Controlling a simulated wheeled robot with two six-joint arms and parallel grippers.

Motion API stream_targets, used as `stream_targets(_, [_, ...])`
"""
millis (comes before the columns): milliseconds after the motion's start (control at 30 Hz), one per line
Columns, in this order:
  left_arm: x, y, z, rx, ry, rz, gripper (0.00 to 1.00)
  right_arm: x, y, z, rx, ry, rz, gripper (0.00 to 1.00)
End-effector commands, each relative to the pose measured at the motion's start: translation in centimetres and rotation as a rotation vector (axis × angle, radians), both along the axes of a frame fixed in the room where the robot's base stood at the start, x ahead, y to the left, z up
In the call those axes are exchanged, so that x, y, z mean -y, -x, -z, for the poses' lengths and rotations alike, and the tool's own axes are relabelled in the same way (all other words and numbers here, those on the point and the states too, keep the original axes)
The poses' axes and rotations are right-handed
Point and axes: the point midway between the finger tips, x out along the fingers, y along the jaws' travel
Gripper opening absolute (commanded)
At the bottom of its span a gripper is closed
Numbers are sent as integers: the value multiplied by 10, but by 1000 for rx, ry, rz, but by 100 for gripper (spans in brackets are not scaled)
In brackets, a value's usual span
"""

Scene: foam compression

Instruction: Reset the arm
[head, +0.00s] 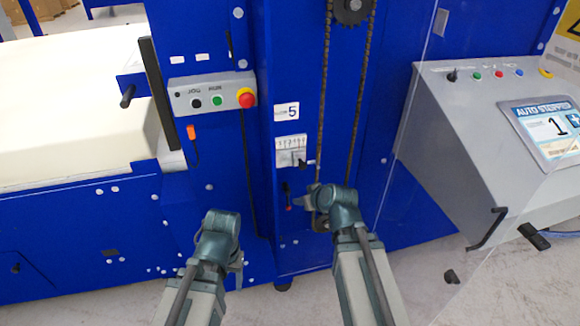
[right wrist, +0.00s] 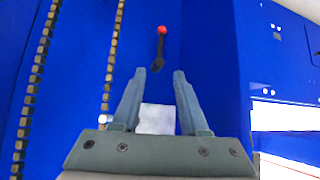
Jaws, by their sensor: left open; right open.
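My left gripper (head: 238,268) hangs at the lower middle of the head view, in front of the blue machine's lower panel. It is apart from any control, and its jaws are small and partly hidden by its own wrist. My right gripper (head: 312,201) is just right of a small black lever with a red knob (head: 288,205). In the right wrist view the right gripper (right wrist: 161,74) has its fingers spread with nothing held. The red-knobbed lever (right wrist: 160,45) lies beyond the fingertips, and a pale plate (right wrist: 156,119) shows between the fingers.
A blue machine frame (head: 205,140) fills the middle, with a button box (head: 210,95) and chains (head: 368,90). A cream foam block (head: 70,110) lies left. A grey console (head: 455,120) with an "AUTO STOPPED" screen (head: 548,128) stands right.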

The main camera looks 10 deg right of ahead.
Motion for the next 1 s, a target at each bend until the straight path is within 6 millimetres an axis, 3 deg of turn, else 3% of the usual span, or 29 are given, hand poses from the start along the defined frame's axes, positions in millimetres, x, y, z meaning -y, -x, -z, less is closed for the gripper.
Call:
stream_targets(133, [0,0,0,0,0,0,62,-2,2,2,-16,-1,-1,43])
stream_targets(267, [0,0,0,0,0,0,62,-13,19,21,-151,-9,0,43])
stream_targets(433, [0,0,0,0,0,0,62,-24,63,53,-440,8,63,43])
stream_targets(667, [0,0,0,0,0,0,62,-20,123,69,-757,95,228,43])
stream_targets(700, [0,0,-19,0,0,0,62,-33,127,50,-758,111,195,43])
stream_targets(1000, [0,0,-78,0,0,0,62,-99,159,-10,-797,248,31,43])
